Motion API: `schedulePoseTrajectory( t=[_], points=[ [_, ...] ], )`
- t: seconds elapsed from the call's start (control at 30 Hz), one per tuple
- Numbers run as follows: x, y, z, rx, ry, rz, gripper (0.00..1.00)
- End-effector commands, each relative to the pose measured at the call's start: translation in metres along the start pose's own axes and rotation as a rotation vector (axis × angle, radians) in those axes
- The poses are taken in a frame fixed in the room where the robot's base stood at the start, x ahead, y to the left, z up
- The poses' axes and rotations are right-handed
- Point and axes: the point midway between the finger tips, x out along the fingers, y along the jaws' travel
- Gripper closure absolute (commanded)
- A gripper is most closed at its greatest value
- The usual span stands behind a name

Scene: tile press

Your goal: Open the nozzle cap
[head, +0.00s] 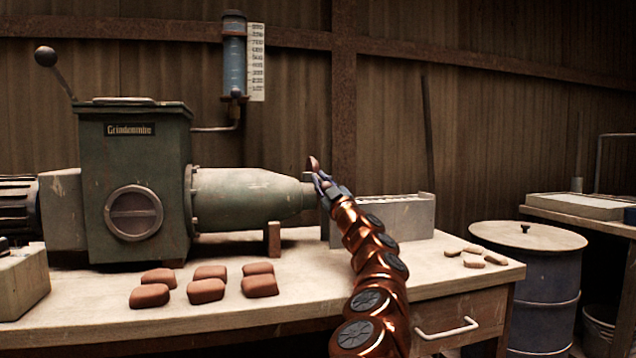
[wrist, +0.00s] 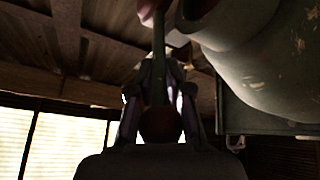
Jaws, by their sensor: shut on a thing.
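The green press (head: 250,195) lies along the bench and tapers to a narrow nozzle at its right end. The nozzle (wrist: 205,22) shows at the top of the wrist view. My gripper (head: 321,181) is at this end. In the wrist view my gripper (wrist: 160,112) is shut on a thin handle (wrist: 158,65) with a reddish round knob (wrist: 160,126). The handle runs up beside the nozzle. A reddish piece (head: 313,163) stands up just above my fingers. Whether the cap is open cannot be told; my gripper covers much of the nozzle end.
Several clay tiles (head: 207,290) lie on the bench front. A grey box-like rack (head: 400,218) stands right of the nozzle, with small pieces (head: 472,252) further right. A lidded drum (head: 530,265) stands beyond the bench. A blue gauge tube (head: 234,60) hangs on the wall.

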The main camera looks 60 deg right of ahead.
Motion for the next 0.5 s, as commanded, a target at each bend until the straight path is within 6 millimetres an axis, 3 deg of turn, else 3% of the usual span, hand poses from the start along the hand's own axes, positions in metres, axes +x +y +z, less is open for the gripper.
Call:
schedulePoseTrajectory(
  t=[0.27, 0.3, 0.5],
  points=[
    [-0.0013, 0.0015, 0.0016, 0.002, -0.002, 0.003, 1.0],
    [-0.0013, 0.0014, 0.0017, 0.002, -0.002, 0.003, 0.81],
    [-0.0005, -0.0001, 0.001, 0.002, -0.001, 0.001, 0.62]
  ],
)
